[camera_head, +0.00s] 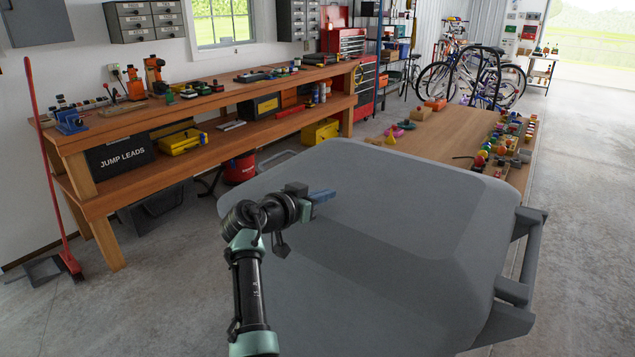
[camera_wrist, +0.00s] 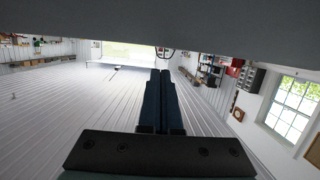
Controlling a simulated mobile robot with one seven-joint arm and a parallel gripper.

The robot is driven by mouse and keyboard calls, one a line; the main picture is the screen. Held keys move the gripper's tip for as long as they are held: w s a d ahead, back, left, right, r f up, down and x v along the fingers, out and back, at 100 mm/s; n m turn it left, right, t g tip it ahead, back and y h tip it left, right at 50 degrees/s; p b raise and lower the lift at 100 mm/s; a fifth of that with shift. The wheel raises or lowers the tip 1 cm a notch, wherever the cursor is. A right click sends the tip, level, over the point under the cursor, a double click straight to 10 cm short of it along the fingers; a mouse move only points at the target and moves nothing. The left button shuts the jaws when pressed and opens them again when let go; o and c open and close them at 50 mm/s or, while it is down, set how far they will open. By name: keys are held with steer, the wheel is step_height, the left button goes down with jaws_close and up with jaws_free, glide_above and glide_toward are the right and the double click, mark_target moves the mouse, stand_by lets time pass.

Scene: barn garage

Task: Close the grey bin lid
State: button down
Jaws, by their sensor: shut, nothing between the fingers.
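The grey bin lid (camera_head: 400,230) fills the middle and front of the head view as a broad, smooth panel with bevelled edges. A grey bar with brackets (camera_head: 514,290) runs along its right side. The bin body under it is hidden, so I cannot tell how far the lid stands from the rim. My gripper (camera_head: 323,196) is in front of the lid's left part, with its blue fingers pointing right; I cannot tell whether they touch it. In the wrist view its dark fingers (camera_wrist: 161,100) are together and empty. A dark grey surface (camera_wrist: 150,25), probably the lid, crosses the top of that view.
A wooden workbench (camera_head: 215,98) with tools stands along the left wall. A wooden table (camera_head: 440,135) with small items lies behind the lid. A red broom (camera_head: 50,165) leans at the far left. Concrete floor (camera_head: 575,190) is clear on the right.

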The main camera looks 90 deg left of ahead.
steer(key=shift+s+d+r+b, duration=0.3)
steer(key=shift+s+d+r, duration=0.15)
steer(key=shift+s+r, duration=0.25)
steer(key=v, duration=0.8)
steer(key=shift+d+r+b, duration=0.2)
steer(key=shift+d+b, duration=0.1)
steer(key=shift+d, duration=0.05)
steer(key=shift+r, duration=0.1)
